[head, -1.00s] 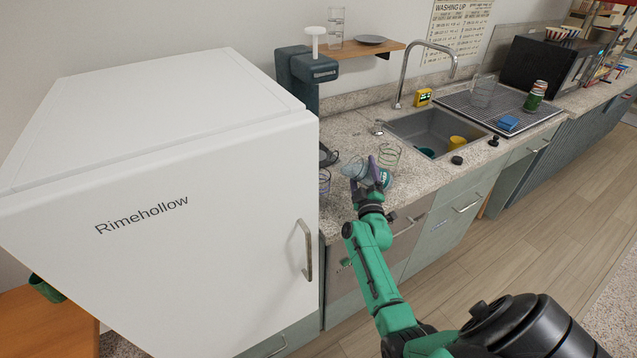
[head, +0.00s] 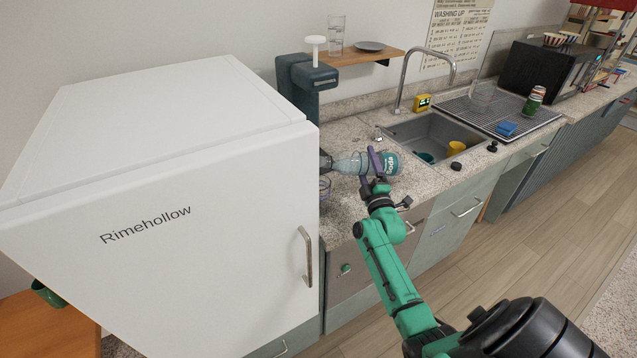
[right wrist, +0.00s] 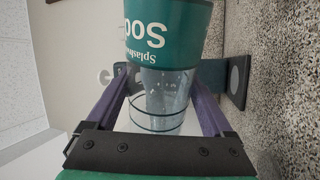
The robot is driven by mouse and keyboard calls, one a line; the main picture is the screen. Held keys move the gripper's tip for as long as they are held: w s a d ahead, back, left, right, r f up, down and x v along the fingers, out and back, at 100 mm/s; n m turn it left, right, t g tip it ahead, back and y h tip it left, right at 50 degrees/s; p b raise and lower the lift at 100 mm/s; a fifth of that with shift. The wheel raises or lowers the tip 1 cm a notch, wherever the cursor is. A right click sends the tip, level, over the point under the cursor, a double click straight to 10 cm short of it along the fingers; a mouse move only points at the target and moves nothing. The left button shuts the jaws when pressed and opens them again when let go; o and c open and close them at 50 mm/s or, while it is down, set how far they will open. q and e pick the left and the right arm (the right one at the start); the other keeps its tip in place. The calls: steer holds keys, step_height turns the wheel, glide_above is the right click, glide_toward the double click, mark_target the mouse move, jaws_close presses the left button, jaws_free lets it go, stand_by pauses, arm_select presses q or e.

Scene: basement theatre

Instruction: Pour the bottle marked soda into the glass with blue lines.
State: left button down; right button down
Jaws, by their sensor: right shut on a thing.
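The soda bottle (head: 351,164) is clear with a teal label. My right gripper (head: 376,162) is shut around it and holds it tipped nearly level, neck to the left. In the right wrist view the label (right wrist: 165,30) shows upside down between the purple fingers. I cannot make out any liquid flowing. My left gripper is out of view.
The white fridge (head: 160,220) fills the left and stands close to the bottle neck. A dark object (head: 325,160) sits behind the neck. The sink (head: 430,130), drying rack (head: 480,112) and green can (head: 534,101) are to the right. The counter front has knobs and handles.

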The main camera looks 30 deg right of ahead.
steer(key=shift+a+n, duration=0.1)
steer(key=shift+n, duration=0.2)
steer(key=shift+r+n+y, duration=0.2)
steer(key=shift+n+y, duration=0.1)
steer(key=shift+n, duration=0.8)
stand_by(2.6)
steer(key=shift+r, duration=0.15)
stand_by(0.8)
